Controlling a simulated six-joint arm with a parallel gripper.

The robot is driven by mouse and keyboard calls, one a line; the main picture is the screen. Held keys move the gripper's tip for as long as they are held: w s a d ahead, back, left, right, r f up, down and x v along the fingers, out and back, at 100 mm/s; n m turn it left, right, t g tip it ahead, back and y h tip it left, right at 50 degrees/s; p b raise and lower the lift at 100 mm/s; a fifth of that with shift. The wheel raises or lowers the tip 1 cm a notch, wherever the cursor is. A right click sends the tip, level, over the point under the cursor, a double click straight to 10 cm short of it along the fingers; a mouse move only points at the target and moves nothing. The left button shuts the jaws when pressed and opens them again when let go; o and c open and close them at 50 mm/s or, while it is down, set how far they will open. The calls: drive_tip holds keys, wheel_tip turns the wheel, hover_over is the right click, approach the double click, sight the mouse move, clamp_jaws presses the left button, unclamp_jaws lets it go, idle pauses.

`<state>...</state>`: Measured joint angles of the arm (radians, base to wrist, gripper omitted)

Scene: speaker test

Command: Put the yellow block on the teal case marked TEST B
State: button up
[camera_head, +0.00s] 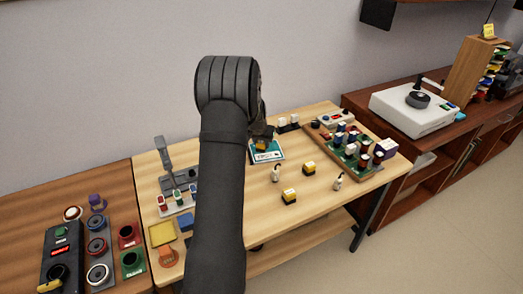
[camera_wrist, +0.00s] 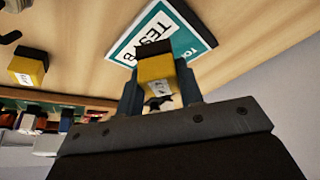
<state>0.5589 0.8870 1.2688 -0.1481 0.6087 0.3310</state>
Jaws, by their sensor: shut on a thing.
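The yellow block (camera_wrist: 157,68), with a dark top and a small white label, is between the fingers of my gripper (camera_wrist: 158,84), which is shut on it. The block also shows in the head view (camera_head: 261,145), just below my gripper (camera_head: 262,138). The teal case (camera_head: 277,156) has a white face and lies flat on the light wooden table. In the wrist view, the case (camera_wrist: 206,38) shows the lettering TEST B, partly covered by the block. The block is over the case; I cannot tell whether they touch.
Two similar yellow-and-black blocks (camera_head: 309,168) (camera_head: 289,196) stand to the right and in front of the case. Small white bottle-like items (camera_head: 276,173) (camera_head: 338,182) stand nearby. A tray (camera_head: 371,173) of several coloured pieces is at right. My arm hides part of the table.

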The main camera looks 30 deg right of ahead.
sight(262, 150)
drive_tip(key=shift+f, duration=2)
drive_tip(key=shift+f, duration=0.1)
drive_tip(key=o, duration=0.9)
drive_tip(key=shift+o, duration=0.2)
drive_tip(key=v, duration=1.2)
drive_tip(key=shift+w, duration=0.1)
